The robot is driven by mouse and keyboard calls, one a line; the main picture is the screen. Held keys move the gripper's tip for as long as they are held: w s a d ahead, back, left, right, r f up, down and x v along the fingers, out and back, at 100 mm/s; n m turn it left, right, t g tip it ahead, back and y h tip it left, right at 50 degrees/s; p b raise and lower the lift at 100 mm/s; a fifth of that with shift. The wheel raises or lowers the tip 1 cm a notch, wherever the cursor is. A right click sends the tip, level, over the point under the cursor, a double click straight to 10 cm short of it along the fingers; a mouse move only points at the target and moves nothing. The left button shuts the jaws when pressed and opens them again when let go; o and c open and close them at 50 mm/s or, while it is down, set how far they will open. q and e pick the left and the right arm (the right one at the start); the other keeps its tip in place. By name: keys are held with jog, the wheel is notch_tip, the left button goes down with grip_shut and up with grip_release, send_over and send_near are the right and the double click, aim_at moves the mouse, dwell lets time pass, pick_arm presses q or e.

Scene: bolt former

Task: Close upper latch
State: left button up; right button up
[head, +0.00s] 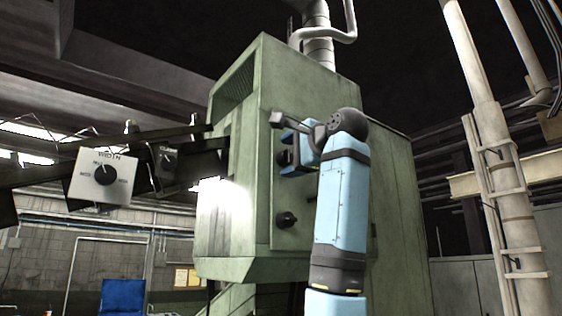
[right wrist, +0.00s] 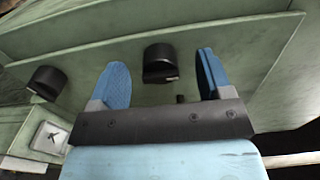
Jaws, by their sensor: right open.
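The upper latch is a black knob (head: 282,157) on the green door panel of the machine (head: 300,95). It also shows in the right wrist view (right wrist: 160,64), in the gap between the two blue fingers of my right gripper (right wrist: 163,72). My right gripper (head: 289,150) is open in front of the panel, its fingers on either side of the knob; I cannot tell whether they touch it. A second black knob, the lower latch (head: 286,220), sits below it and shows at the left of the right wrist view (right wrist: 46,82). My left gripper is not in view.
A control box with a WIDTH dial (head: 101,177) hangs from dark bars at the left. A small plate with an arrow mark (right wrist: 50,138) is on the machine near the lower latch. A pipe with a ladder (head: 500,180) stands at the right.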

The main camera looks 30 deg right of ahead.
jog(key=shift+s, duration=0.1)
jog(key=shift+c, duration=0.4)
grip_shut()
jog(key=n, duration=0.5)
jog(key=shift+r, duration=0.1)
jog(key=n, duration=0.5)
jog(key=shift+d, duration=0.1)
jog(key=shift+n, duration=0.6)
jog(key=shift+c, duration=0.8)
grip_release()
jog(key=shift+o, duration=1.2)
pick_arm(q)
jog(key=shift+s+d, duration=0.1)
